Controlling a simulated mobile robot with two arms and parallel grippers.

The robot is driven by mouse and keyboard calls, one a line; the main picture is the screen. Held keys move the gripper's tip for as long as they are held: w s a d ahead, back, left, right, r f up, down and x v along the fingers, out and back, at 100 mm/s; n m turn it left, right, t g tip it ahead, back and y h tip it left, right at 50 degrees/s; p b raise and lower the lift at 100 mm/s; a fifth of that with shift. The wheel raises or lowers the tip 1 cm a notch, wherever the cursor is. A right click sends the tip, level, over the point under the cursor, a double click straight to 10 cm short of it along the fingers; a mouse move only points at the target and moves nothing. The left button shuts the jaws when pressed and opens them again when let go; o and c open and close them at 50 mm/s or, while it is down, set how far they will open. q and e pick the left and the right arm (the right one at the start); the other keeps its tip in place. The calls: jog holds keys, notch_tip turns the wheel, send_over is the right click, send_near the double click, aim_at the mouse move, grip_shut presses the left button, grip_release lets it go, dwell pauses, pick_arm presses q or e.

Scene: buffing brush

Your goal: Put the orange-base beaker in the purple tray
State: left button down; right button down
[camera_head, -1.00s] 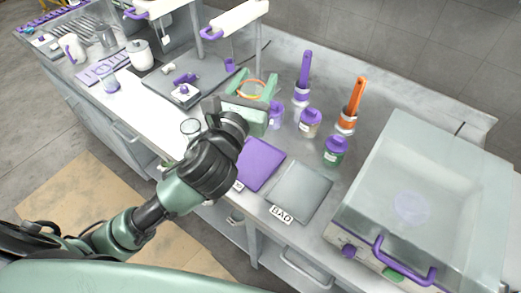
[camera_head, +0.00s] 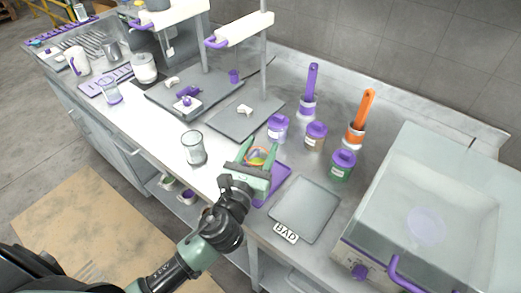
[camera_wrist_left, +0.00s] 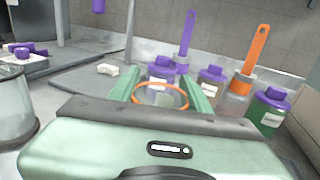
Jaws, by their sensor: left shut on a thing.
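My left gripper (camera_head: 259,157) is shut on the orange-base beaker (camera_head: 257,154), a clear cup with an orange ring. In the left wrist view the beaker (camera_wrist_left: 160,96) sits between the two green fingers. The purple tray (camera_head: 279,181) lies flat on the counter, partly hidden under my gripper and the beaker. The beaker appears over the tray's far part; I cannot tell its height above the tray or whether it touches. My right gripper is not in view.
A grey "BAD" tray (camera_head: 306,208) lies right of the purple tray. Behind stand purple-lidded jars (camera_head: 343,165) and purple- and orange-handled brushes (camera_head: 358,125). Another beaker (camera_head: 194,148) stands to the left. A clear-lidded machine (camera_head: 430,210) fills the right side.

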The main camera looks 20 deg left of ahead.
aim_at(253, 166)
pick_arm(q)
jog(key=shift+f, duration=0.15)
jog(key=c, duration=0.8)
grip_release()
jog(key=shift+o, duration=0.7)
jog(key=shift+r, duration=0.25)
jog(key=s+b, duration=0.1)
jog(key=s, duration=0.4)
jog(key=s+b, duration=0.1)
jog(key=s, duration=0.4)
jog(key=shift+s+a+f+b, duration=0.2)
jog(key=shift+s+b, duration=0.15)
jog(key=shift+s+r, duration=0.15)
jog(key=shift+s, duration=0.45)
